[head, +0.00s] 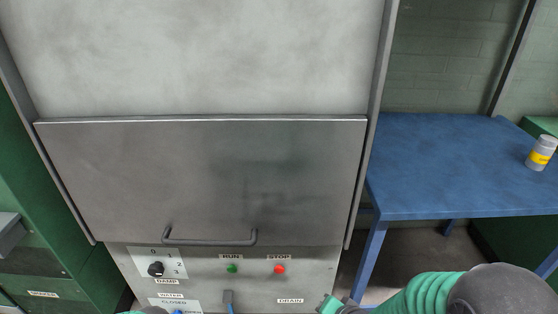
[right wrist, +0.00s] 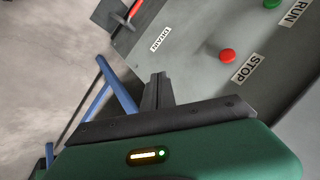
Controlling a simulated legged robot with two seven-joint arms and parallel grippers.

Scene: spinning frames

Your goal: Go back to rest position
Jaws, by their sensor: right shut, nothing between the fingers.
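My right gripper (right wrist: 158,80) shows in the right wrist view with its dark fingers together and nothing between them. It is in front of the machine's control panel, beside the red STOP button (right wrist: 227,55) and the DRAIN label (right wrist: 160,39), apart from both as far as I can tell.
A large steel machine with a closed door (head: 200,180) and a bar handle (head: 210,241) fills the middle. Its panel has a dial (head: 156,268), a green RUN button (head: 232,268) and a blue-handled lever (head: 228,298). A blue table (head: 430,165) at right holds a yellow-labelled jar (head: 541,153).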

